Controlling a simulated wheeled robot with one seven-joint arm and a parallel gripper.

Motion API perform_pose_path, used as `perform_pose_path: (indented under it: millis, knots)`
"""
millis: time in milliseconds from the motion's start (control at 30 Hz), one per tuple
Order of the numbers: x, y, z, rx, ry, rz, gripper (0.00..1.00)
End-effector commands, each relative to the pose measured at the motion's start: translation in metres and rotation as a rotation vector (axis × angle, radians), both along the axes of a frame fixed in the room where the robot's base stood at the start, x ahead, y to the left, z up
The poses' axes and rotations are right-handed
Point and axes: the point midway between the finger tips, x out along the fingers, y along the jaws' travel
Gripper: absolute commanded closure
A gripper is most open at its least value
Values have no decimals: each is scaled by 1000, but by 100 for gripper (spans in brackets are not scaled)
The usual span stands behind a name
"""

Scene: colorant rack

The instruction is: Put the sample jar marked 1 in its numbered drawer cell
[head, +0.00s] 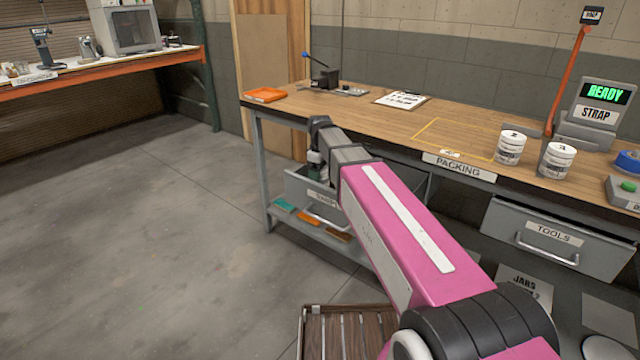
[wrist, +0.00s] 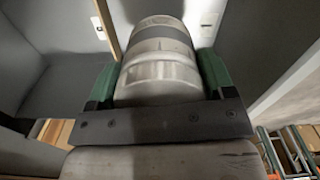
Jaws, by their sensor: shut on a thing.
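In the wrist view, a pale, white-grey jar (wrist: 160,75) with a darker grey band sits between the two green fingers of my gripper (wrist: 158,82), which is shut on it. No number shows on this side of the jar. In the head view, my gripper (head: 316,163) is over or partly in the open grey drawer (head: 298,188) at the bench's left end; my arm hides much of it. The wrist view shows grey walls (wrist: 60,80) and a thin wooden divider (wrist: 106,25) around the jar. I cannot tell whether the jar touches the drawer floor.
Two white jars (head: 511,147) (head: 558,160) stand on the right of the packing bench (head: 400,130). A closed tools drawer (head: 555,240) is below them. A clipboard (head: 402,99) and an orange tray (head: 265,95) lie farther left. The floor at left is clear.

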Motion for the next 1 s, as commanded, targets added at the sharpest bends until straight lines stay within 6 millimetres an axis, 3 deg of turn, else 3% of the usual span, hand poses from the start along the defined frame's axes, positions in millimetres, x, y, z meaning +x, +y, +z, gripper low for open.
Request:
perform_pose_path:
  millis: [400,767,800,867,1000]
  knots:
    - [0,0,-40,0,1,-1,54]
    - [0,0,-43,0,0,-1,54]
    - [0,0,-44,0,0,-1,21]
    - [0,0,-44,0,0,-1,2]
    - [0,0,-44,0,0,-1,0]
